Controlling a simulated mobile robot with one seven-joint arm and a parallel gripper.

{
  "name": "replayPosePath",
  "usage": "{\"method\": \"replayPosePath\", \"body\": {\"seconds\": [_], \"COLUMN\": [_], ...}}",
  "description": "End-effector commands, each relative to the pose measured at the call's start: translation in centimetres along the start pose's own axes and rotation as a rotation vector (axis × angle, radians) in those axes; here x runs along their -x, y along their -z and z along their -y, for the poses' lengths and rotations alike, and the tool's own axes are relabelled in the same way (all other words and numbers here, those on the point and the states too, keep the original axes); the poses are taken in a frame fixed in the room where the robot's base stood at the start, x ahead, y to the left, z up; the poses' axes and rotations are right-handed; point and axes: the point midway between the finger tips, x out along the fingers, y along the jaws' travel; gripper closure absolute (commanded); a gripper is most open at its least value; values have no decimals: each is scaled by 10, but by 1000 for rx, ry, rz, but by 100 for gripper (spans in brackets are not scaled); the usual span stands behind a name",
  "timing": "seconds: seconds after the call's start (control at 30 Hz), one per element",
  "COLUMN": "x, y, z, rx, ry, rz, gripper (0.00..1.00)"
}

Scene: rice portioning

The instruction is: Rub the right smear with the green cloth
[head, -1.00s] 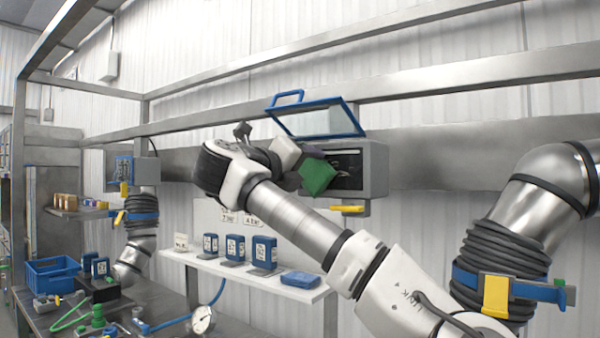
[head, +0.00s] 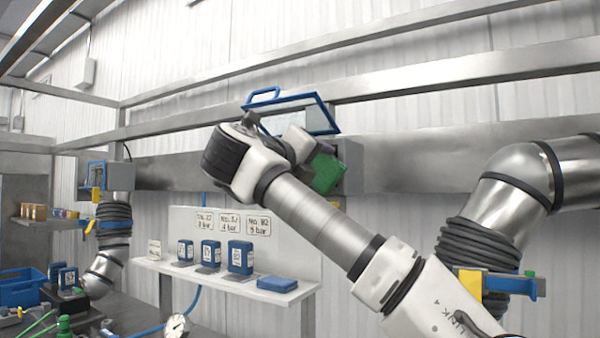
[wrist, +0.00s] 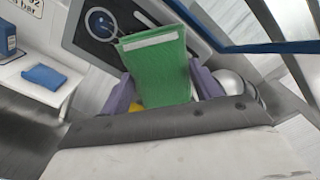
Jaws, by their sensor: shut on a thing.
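The green cloth (wrist: 158,68) is a folded pad with a pale stripe near its far edge. My gripper (wrist: 163,88) is shut on it, one purple-grey finger at each side. In the head view the cloth (head: 327,172) shows in front of the grey box. The box's dark panel (wrist: 80,22) lies behind the cloth in the wrist view. A pale ring-shaped mark (wrist: 101,23) shows on it, left of the cloth. I cannot tell whether this is a smear. The right part of the panel is largely hidden by the cloth. I cannot tell whether cloth and panel touch.
A blue-framed lid (head: 292,102) stands open above the grey box (head: 353,160); its blue edge (wrist: 270,47) crosses the wrist view at right. A white shelf (head: 222,282) with blue canisters and a flat blue pad (head: 277,284) stands at lower left.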

Motion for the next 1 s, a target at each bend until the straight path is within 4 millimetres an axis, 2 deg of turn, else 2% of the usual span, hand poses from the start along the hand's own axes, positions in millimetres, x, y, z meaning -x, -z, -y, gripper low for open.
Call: {"method": "replayPosePath", "body": {"seconds": [0.27,0.7,1.0], "x": [-2,-3,-4], "y": [0,-28,-41], "z": [3,-18,-28], "rx": [-1,0,-1], "ry": [2,0,1], "rz": [3,6,7], "gripper": [55,55,55]}}
